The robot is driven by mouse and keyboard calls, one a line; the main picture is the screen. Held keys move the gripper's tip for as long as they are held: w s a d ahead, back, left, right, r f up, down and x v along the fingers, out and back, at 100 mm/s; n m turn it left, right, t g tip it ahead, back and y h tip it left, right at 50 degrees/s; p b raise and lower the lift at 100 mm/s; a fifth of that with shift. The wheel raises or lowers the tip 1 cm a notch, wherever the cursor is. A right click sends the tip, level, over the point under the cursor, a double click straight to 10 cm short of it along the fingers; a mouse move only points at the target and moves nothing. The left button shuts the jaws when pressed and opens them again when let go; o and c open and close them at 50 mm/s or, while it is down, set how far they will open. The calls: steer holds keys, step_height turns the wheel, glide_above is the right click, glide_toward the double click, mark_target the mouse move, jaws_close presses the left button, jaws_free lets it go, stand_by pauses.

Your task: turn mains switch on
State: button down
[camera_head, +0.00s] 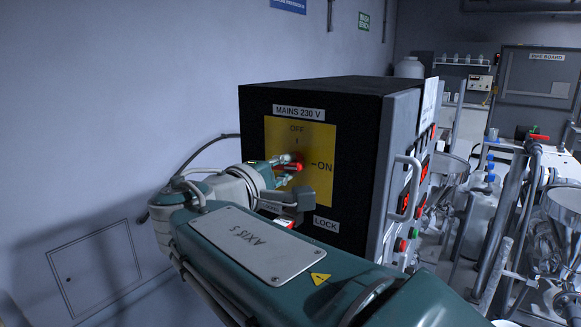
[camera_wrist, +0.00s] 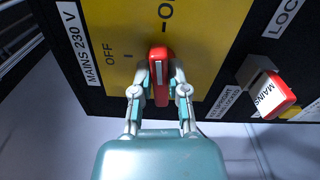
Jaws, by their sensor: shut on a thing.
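The mains switch is a red handle (camera_wrist: 159,66) on a yellow plate (camera_wrist: 205,30), which also shows in the head view (camera_head: 325,140). My gripper (camera_wrist: 158,88) is shut on the red handle, with one finger on each side of it. In the wrist view the handle lies along the line of the ON mark (camera_wrist: 165,26), with the OFF mark (camera_wrist: 128,55) to its left. In the head view, my gripper (camera_head: 290,172) partly hides the handle (camera_head: 295,167), whose direction is hard to tell there.
A red lock piece with a MAINS tag (camera_wrist: 274,95) sits on the black cabinet (camera_head: 310,95) by the LOCK label. A bar handle (camera_head: 403,188) and red displays are on the cabinet's front. Pipes and funnels crowd the right.

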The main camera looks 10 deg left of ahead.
steer(key=shift+w+m, duration=0.25)
steer(key=shift+m, duration=0.55)
steer(key=c, duration=0.6)
jaws_free()
steer(key=shift+d, duration=0.1)
steer(key=shift+c, duration=0.2)
steer(key=shift+w+f, duration=0.15)
steer(key=shift+w, duration=0.2)
steer(key=shift+s, duration=0.25)
steer(key=v, duration=1.2)
